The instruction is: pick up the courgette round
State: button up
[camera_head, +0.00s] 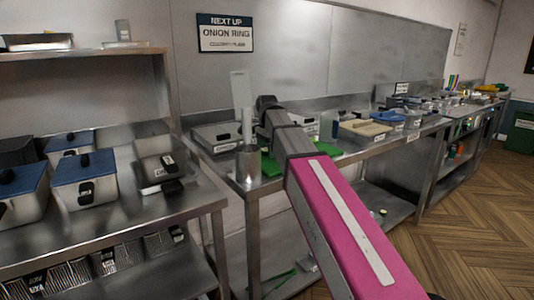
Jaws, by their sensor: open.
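I cannot make out a courgette round for certain. A small pale-and-green thing (383,212) lies on the lower shelf under the middle counter, too small to tell what it is. My pink and grey arm reaches from the bottom right up to the middle counter (228,167). Its far end is hidden behind its own links, and I cannot make out my gripper or its fingers. Green flat pieces (270,165) show on the counter beside the arm, partly covered by it.
Blue-lidded containers (84,178) stand on the left counter. A wall sign (225,33) reads ONION RING. Trays and boxes (365,128) line the counter to the right. The wooden floor (470,205) at right is clear.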

jog(key=shift+c, duration=0.3)
jog(key=c, duration=0.8)
jog(key=shift+o, duration=0.2)
jog(key=shift+r, duration=0.15)
